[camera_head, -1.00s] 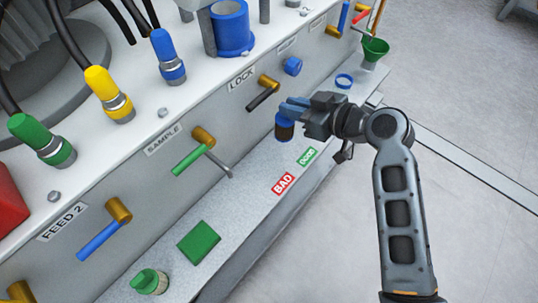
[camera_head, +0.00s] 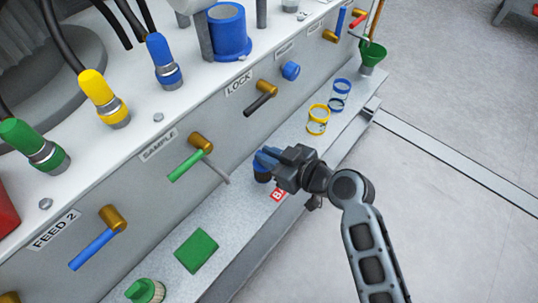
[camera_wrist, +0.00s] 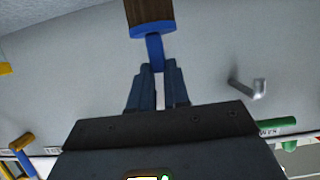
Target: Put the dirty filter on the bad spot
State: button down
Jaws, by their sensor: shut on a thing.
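The dirty filter (camera_head: 262,174) has a blue cap and a dark brown body. It also shows in the wrist view (camera_wrist: 150,14), with its blue handle between the fingertips. My gripper (camera_head: 267,158) is shut on it and holds it upright over the ledge, beside the red BAD label (camera_head: 277,195). The label is partly hidden by my gripper. I cannot tell whether the filter's bottom touches the ledge. The GOOD label is hidden behind my gripper.
The grey ledge (camera_head: 228,215) bears a green square (camera_head: 197,250), a green-capped filter (camera_head: 146,290), a yellow-rimmed glass (camera_head: 318,120) and a blue-rimmed glass (camera_head: 340,95). A green SAMPLE handle (camera_head: 186,166) and its grey spout (camera_head: 217,173) stick out left of the filter.

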jog(key=shift+f, duration=0.15)
jog(key=c, duration=1.1)
grip_release()
jog(key=shift+r, duration=0.25)
jog(key=p+v, duration=0.1)
jog(key=v, duration=1.1)
jog(key=shift+f, duration=0.15)
